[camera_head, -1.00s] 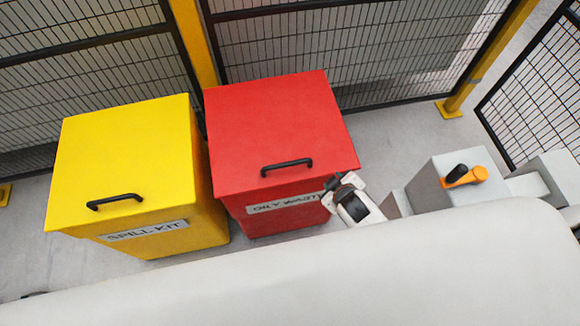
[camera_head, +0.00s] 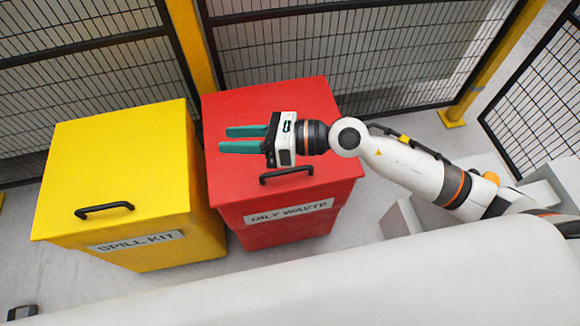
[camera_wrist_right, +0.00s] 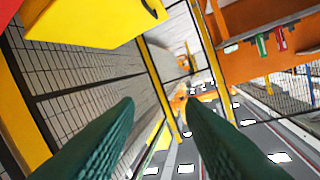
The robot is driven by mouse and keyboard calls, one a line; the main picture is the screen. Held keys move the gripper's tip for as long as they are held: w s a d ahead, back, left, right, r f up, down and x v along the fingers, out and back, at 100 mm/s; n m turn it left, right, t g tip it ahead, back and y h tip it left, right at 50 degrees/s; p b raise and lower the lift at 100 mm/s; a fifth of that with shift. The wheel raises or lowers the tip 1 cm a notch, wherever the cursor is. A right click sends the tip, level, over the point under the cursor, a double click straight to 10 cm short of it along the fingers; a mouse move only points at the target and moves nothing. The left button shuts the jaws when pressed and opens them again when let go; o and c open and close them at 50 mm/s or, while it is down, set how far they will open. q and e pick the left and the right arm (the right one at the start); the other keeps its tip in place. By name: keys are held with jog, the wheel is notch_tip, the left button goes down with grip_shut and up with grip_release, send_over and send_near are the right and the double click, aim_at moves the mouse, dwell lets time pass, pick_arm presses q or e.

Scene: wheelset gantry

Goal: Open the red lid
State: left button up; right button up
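The red lid (camera_head: 316,105) lies shut on the red bin (camera_head: 289,232), labelled OILY WASTE. Its black handle (camera_head: 287,174) is near the front edge. My right gripper (camera_head: 223,139) is over the lid, fingers pointing left, behind the handle in the picture and not holding it. Its two green fingers are apart with nothing between them. In the right wrist view the fingers (camera_wrist_right: 160,120) are also apart, and the handle does not show. My left gripper is not in view.
A yellow bin (camera_head: 120,160) labelled SPILL KIT stands left of the red bin. A mesh fence (camera_head: 350,50) with yellow posts (camera_head: 192,45) runs behind both bins. A grey block (camera_head: 400,218) is on the right. Bare floor lies between the red bin and the fence at right.

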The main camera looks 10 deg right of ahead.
jog(key=d+f+n+g+h, duration=0.2)
jog(key=d+f+n+h, duration=0.35)
jog(key=f, duration=0.35)
jog(key=n+h, duration=0.2)
jog(key=h, duration=0.4)
send_near(287, 171)
jog(key=x, duration=0.7)
jog(key=shift+f, duration=0.1)
jog(key=shift+w+a+f, duration=0.15)
jog(key=shift+a+f, duration=0.05)
jog(key=shift+f, duration=0.2)
grip_shut()
